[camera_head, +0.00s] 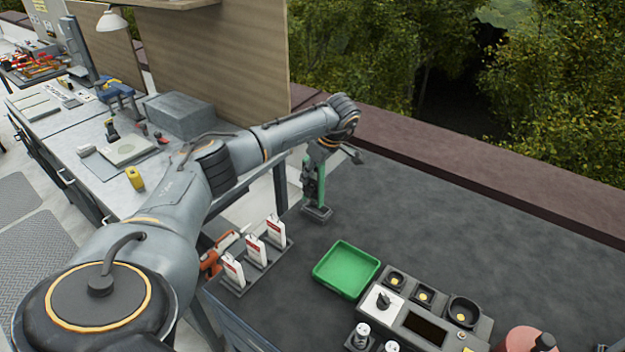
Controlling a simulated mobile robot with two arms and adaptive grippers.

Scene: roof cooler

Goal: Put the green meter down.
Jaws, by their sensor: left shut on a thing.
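My left gripper (317,158) points down over the far left part of the dark table top, shut on the green meter (321,186). The meter is slim and upright. Its lower end is at a small dark grey stand (317,212) on the table. I cannot tell whether it rests in the stand or is just above it. The gripper's fingers partly hide the meter's upper end. My right gripper is not in view.
A green tray (347,269) stands empty right of a rack with several white and red cards (254,250). A grey device with a dial (425,318) and a red round thing (525,340) are at the front. The table's back right is clear. A wall ledge (480,180) runs behind.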

